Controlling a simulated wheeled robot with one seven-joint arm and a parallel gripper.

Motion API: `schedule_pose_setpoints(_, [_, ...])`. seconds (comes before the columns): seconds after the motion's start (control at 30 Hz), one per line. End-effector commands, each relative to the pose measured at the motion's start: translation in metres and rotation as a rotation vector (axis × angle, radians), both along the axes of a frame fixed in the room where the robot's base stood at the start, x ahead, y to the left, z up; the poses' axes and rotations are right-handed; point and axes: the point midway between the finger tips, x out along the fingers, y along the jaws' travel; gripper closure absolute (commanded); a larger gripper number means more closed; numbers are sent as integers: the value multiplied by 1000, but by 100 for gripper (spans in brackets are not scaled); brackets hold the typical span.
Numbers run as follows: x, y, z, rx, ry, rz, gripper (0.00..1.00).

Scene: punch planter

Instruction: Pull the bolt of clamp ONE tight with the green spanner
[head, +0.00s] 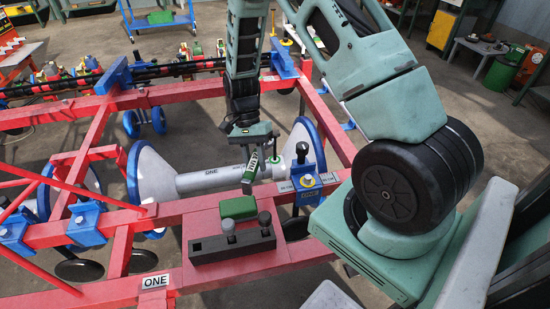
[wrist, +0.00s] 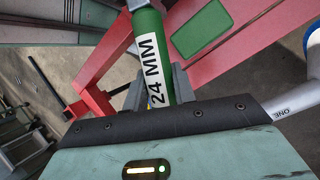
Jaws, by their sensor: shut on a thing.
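My gripper (head: 256,148) is shut on the green spanner (head: 252,167), which hangs steeply down from it above the grey tube. In the wrist view the spanner's green handle (wrist: 148,28), with a white "24 MM" label, stands between my fingers (wrist: 157,88). The spanner's working end is too small or hidden to make out. A blue clamp (head: 306,187) with a dark bolt-like top sits on the red beam to the right of the spanner, apart from it. Another blue clamp (head: 87,222) sits at the left.
The grey tube (head: 205,180), also marked "ONE", runs between blue-rimmed discs. A dark block (head: 235,246) with round-topped pieces and a green pad (head: 238,208) lie on the red frame (head: 185,282). A blue trolley (head: 155,20) stands behind.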

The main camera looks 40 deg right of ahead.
Motion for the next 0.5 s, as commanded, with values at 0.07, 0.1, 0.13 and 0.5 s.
schedule_pose_setpoints(0.07, [-4, -13, -11, 5, 1, -288, 100])
schedule_pose_setpoints(0.1, [-5, -17, -14, 5, 2, -417, 100])
schedule_pose_setpoints(0.13, [-5, -21, -15, 5, 1, -504, 100])
schedule_pose_setpoints(0.5, [-7, -51, -25, 10, -1, -1092, 100])
